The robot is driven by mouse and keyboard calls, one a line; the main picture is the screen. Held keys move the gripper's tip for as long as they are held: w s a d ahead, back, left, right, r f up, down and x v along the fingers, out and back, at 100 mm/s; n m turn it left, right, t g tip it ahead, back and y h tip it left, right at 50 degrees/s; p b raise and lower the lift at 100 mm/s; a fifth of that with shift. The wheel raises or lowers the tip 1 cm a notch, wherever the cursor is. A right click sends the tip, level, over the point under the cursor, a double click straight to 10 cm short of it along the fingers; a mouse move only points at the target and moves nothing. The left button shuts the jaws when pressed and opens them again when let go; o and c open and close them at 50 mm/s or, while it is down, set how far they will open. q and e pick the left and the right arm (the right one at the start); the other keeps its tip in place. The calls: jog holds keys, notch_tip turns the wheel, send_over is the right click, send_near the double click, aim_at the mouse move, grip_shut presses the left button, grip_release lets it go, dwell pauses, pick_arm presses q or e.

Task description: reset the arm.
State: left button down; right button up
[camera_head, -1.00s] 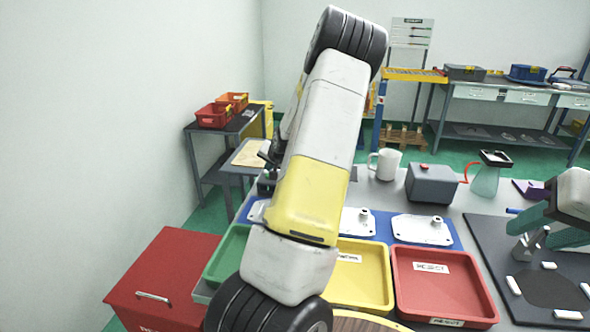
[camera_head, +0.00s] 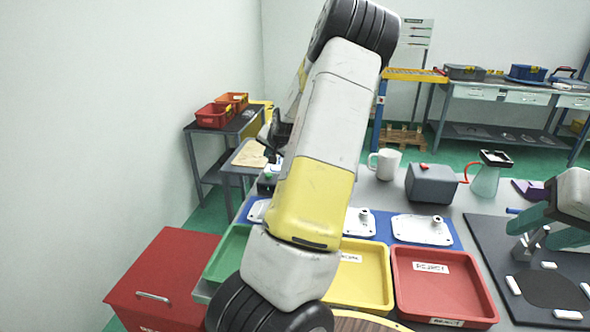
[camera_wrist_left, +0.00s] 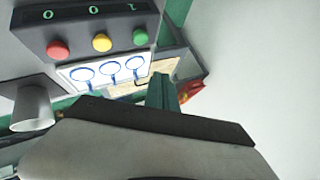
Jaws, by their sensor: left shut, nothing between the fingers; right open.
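My left arm (camera_head: 315,200) rises from the bottom of the head view and bends at a black joint at the top. My left gripper (camera_wrist_left: 165,88) shows in the left wrist view as teal fingers, shut and empty, beyond its dark bar and grey body. In the head view the gripper is mostly hidden behind the arm; a dark part shows left of it. My right gripper (camera_head: 537,232) is at the right edge of the head view, with teal fingers open over the dark mat (camera_head: 485,235). A small silver metal piece (camera_head: 524,244) stands by its fingers.
Green, yellow (camera_head: 358,285) and red (camera_head: 445,285) trays stand along the near bench edge. Castings (camera_head: 422,230) lie on a blue mat behind. A mug (camera_head: 385,163), grey box (camera_head: 431,184) and flask (camera_head: 485,178) stand further back. A button box (camera_wrist_left: 95,30) is near the left gripper.

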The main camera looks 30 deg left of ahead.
dwell(0.8)
pick_arm(q)
jog(key=s+d+r+h, duration=0.3)
jog(key=d, duration=0.5)
jog(key=s+d+r+t+h, duration=0.1)
jog(key=s+d+r+h, duration=0.25)
jog(key=d, duration=0.55)
jog(key=s+d+r+h, duration=0.2)
jog(key=s+d+r, duration=0.15)
jog(key=d, duration=0.45)
jog(key=s+d+r+m, duration=0.1)
jog(key=s+d+r, duration=0.2)
jog(key=s+d, duration=0.3)
jog(key=s+d+r+m+h, duration=0.1)
jog(key=s+d+r, duration=0.2)
jog(key=s, duration=0.9)
jog(key=d, duration=0.3)
jog(key=shift+s+r, duration=0.2)
jog(key=shift+r, duration=0.15)
